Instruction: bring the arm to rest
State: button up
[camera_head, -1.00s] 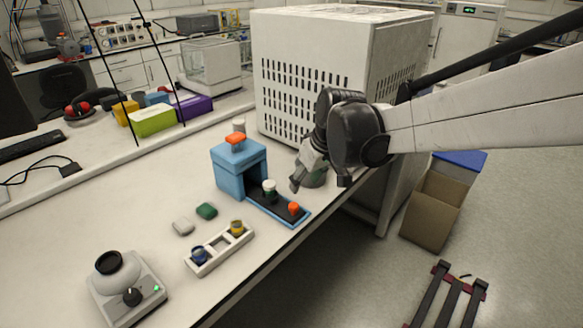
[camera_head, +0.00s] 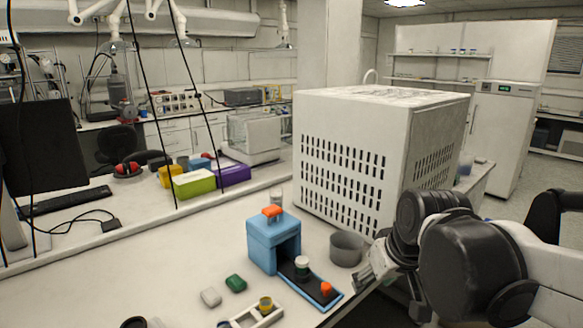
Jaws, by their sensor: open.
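My gripper (camera_head: 366,277) is at the right of the head view, at the end of my white and black arm. It is open and empty, beside the table's right edge. It is just right of a grey round cup (camera_head: 346,249) and apart from the blue press-like device (camera_head: 273,243).
A large white perforated box (camera_head: 350,150) stands behind the gripper.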

jog(key=s+d+m+t, duration=0.1)
jog(key=s+d, duration=0.1)
jog(key=s, duration=0.3)
jog(key=s+d+f+m+h, duration=0.1)
jog(key=s+m, duration=0.1)
jog(key=s, duration=0.4)
jog(key=shift+s+d+f+t, duration=0.3)
jog(key=shift+d+t, duration=0.05)
jog(key=shift+t, duration=0.05)
